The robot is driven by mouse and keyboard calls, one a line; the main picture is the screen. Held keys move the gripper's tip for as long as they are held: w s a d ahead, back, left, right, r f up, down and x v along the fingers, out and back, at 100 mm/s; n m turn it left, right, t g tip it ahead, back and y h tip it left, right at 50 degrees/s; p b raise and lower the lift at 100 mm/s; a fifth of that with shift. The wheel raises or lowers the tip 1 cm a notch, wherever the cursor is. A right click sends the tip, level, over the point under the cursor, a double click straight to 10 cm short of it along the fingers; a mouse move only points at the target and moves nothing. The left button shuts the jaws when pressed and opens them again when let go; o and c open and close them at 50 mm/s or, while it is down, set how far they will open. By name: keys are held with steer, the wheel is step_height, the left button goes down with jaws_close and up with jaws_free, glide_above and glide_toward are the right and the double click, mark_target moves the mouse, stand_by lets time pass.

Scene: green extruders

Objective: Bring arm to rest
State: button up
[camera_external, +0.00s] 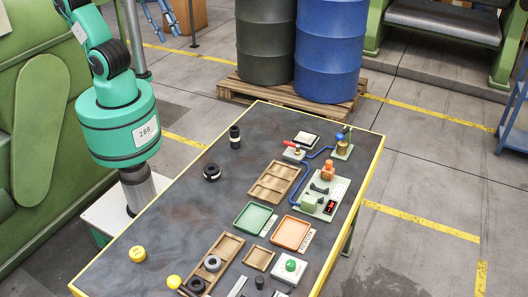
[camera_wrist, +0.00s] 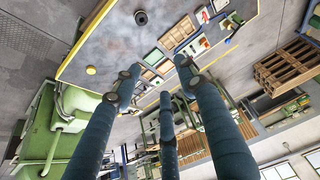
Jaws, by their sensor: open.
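My arm (camera_external: 118,125) is teal with black joints. It rises from its base at the left end of the table (camera_external: 190,150) and runs out of the top of the external view.
The table holds a green tray (camera_external: 255,217), an orange tray (camera_external: 291,233), wooden trays, black round parts (camera_external: 212,172) and a yellow knob (camera_external: 137,254). Drums (camera_external: 330,50) stand on a pallet (camera_external: 262,94) behind it. A green machine (camera_external: 40,120) stands left of my arm.

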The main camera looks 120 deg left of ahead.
steer(key=s+f, duration=0.2)
steer(key=s, duration=0.3)
steer(key=shift+a+f, duration=0.4)
steer(key=shift+f, duration=0.1)
step_height(320, 180, down, 12)
steer(key=b, duration=1.2)
stand_by(0.4)
